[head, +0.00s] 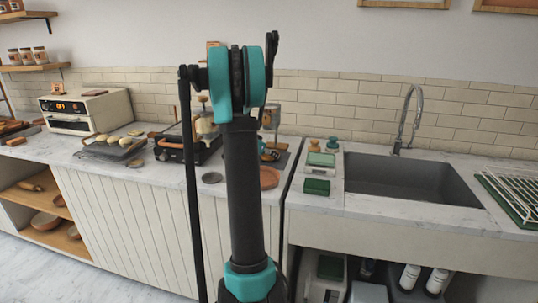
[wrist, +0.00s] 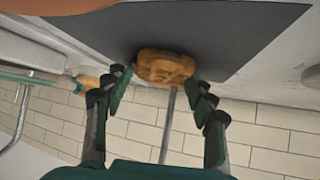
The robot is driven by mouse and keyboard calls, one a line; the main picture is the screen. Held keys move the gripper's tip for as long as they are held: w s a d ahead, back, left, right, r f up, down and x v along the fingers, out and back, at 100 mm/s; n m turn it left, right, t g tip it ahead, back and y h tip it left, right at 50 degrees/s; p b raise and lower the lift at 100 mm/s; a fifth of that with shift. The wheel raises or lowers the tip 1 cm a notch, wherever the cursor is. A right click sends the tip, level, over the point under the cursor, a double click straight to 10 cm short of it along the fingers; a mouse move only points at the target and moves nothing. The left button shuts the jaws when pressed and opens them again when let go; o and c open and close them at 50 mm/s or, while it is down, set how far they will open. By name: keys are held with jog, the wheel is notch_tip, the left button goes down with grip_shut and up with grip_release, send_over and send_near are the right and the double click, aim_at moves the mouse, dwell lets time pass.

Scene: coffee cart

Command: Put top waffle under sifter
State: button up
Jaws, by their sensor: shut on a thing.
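A golden-brown waffle (wrist: 165,66) is between the fingertips of my gripper (wrist: 162,80) in the wrist view, over or against a dark grey mat (wrist: 225,35). My gripper is shut on it. In the head view the waffle (head: 270,156) is small and partly hidden behind my arm. A metal cylinder that looks like the sifter (head: 271,115) stands out just above it there. A thin metal post (wrist: 167,125) shows behind the waffle in the wrist view. I cannot tell whether the waffle touches the mat.
A terracotta plate (head: 268,178) lies in front of the mat. A black waffle iron (head: 178,153) and a tray of pale rounds (head: 103,152) are to the left. My arm blocks the middle.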

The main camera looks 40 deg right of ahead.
jog(key=o, duration=1.2)
jog(key=shift+f, duration=0.1)
jog(key=shift+o, duration=0.2)
jog(key=v, duration=1.2)
